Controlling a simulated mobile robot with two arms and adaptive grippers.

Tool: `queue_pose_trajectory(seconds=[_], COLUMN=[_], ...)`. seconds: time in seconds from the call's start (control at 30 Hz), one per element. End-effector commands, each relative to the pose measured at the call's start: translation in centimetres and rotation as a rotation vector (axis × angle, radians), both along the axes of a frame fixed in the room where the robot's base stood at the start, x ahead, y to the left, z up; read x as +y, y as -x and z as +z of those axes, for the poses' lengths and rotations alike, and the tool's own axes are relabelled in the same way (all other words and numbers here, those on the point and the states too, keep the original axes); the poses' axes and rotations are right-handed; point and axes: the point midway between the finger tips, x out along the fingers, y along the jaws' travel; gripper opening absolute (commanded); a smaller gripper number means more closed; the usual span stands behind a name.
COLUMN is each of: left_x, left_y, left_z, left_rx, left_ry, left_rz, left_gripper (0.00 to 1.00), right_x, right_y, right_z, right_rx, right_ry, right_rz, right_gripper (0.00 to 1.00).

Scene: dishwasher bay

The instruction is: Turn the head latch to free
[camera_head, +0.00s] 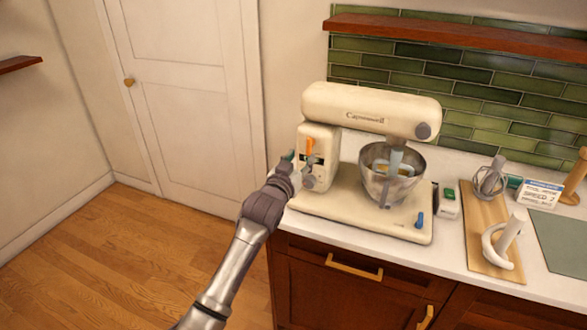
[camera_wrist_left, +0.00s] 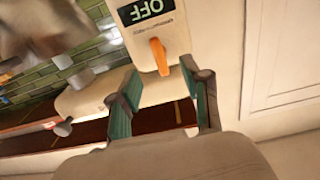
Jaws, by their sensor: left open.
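The cream stand mixer (camera_head: 370,108) stands on the counter with its head lowered over a steel bowl (camera_head: 392,178). An orange lever (camera_head: 310,145) sits on the upper side of its column; I take it to be the head latch. In the left wrist view, the orange lever (camera_wrist_left: 159,55) sits by a display reading OFF (camera_wrist_left: 146,9). My left gripper (camera_head: 289,160) is beside the column, just left of the controls. In the left wrist view, my left gripper (camera_wrist_left: 161,76) is open, with the lever in line with the gap between its green-padded fingers. Contact cannot be told.
A blue lever (camera_head: 420,219) is on the mixer base's front right. To the right are a wooden board (camera_head: 485,225) with a whisk (camera_head: 491,178) and dough hook (camera_head: 497,245), and a SPEED 2 card (camera_head: 540,192). Open floor (camera_head: 110,255) lies left of the counter.

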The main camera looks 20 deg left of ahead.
Motion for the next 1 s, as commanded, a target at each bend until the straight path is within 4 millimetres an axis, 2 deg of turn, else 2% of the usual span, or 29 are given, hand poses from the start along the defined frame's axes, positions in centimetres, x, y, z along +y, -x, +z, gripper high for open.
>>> queue_pose_trajectory(seconds=[0.1, 0.3, 0.83, 0.93, 1.0], left_x=[0.1, 0.2, 0.2, 0.2, 0.1], left_y=[2.4, 4.6, 5.0, 5.0, 5.0], left_z=[-0.1, 0.0, -0.1, -1.7, -4.4], left_rx=[0.001, 0.001, 0.002, 0.027, 0.072], left_ry=[0.0, 0.0, 0.0, -0.003, -0.007], left_rz=[0.0, 0.0, 0.0, 0.0, 0.0], left_gripper=[0.48, 0.48, 0.48, 0.48, 0.48], right_x=[0.0, 0.1, 0.1, 0.1, 0.1], right_y=[0.0, 0.0, 0.0, 0.0, 0.0], right_z=[0.0, 0.0, 0.0, -0.1, -0.2], right_rx=[0.0, 0.0, 0.0, 0.0, 0.0], right_ry=[0.0, -0.001, -0.001, -0.001, -0.001], right_rz=[0.0, 0.0, 0.0, 0.0, -0.001], right_gripper=[0.0, 0.0, 0.0, 0.0, 0.0])
